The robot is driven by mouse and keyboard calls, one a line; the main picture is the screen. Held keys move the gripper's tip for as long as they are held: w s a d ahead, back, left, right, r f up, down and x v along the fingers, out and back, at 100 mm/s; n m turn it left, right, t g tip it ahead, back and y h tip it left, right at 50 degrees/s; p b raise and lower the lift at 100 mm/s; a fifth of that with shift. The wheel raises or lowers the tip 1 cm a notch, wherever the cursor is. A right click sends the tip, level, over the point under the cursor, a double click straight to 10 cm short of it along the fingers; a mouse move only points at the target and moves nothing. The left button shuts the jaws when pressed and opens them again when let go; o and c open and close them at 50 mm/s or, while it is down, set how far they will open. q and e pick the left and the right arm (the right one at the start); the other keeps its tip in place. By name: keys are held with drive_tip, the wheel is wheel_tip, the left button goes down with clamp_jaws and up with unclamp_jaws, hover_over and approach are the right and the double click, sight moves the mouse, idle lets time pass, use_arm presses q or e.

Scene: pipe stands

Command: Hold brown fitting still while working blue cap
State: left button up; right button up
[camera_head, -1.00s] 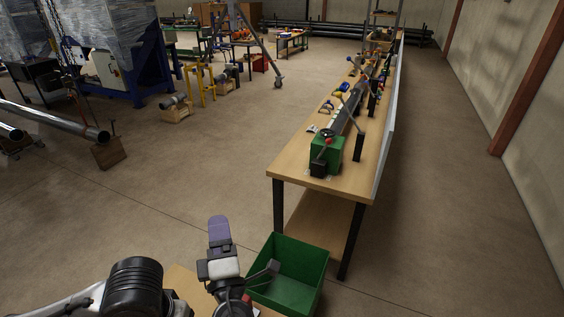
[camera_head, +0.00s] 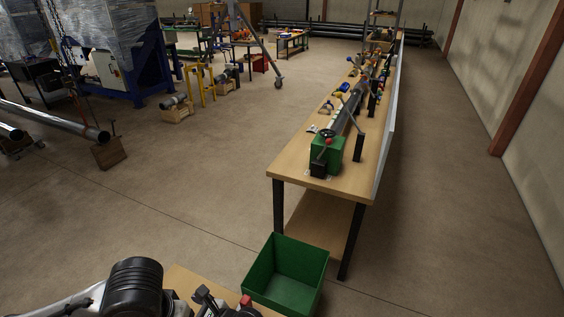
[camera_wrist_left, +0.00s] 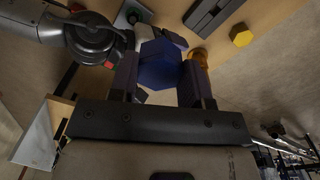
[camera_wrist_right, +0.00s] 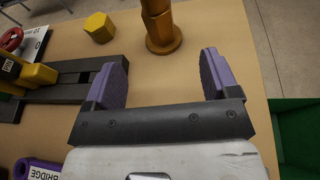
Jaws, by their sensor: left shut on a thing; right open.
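In the left wrist view, my left gripper (camera_wrist_left: 160,80) is shut on a dark blue six-sided cap (camera_wrist_left: 160,66) between its purple fingers. The brown fitting (camera_wrist_left: 200,57) shows just beyond the right-hand finger, partly hidden by it. In the right wrist view, my right gripper (camera_wrist_right: 165,75) is open and empty. The brown fitting (camera_wrist_right: 163,32) stands upright on the wooden table beyond the right fingertips, within the gap but not touched. Its top is cut off by the frame. I cannot tell whether the cap touches the fitting. The head view does not show the cap or the fitting.
A yellow hex cap (camera_wrist_right: 100,27) stands left of the fitting. A dark rail-like block (camera_wrist_right: 65,90), yellow vise-like part (camera_wrist_right: 25,75) and purple piece marked BRIDGE (camera_wrist_right: 38,168) lie left. A green bin (camera_head: 262,264) stands beside the table; a long workbench (camera_head: 340,180) is beyond.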

drive_tip(key=b+x, duration=0.8)
drive_tip(key=b, duration=0.1)
drive_tip(key=shift+f, duration=0.25)
use_arm(q)
wheel_tip(320, 180, down, 11)
drive_tip(key=b, duration=0.2)
use_arm(e)
drive_tip(key=shift+w+a, duration=0.3)
drive_tip(key=shift+a, duration=0.6)
use_arm(q)
drive_tip(key=shift+f, duration=0.1)
use_arm(e)
drive_tip(key=c, duration=1.3)
drive_tip(key=shift+c, duration=0.2)
use_arm(q)
drive_tip(key=w+a+r+n, duration=0.8)
drive_tip(key=w+a+r, duration=0.4)
drive_tip(key=w+r, duration=0.1)
drive_tip(key=shift+a+n, duration=0.3)
drive_tip(key=shift+s+f, duration=0.1)
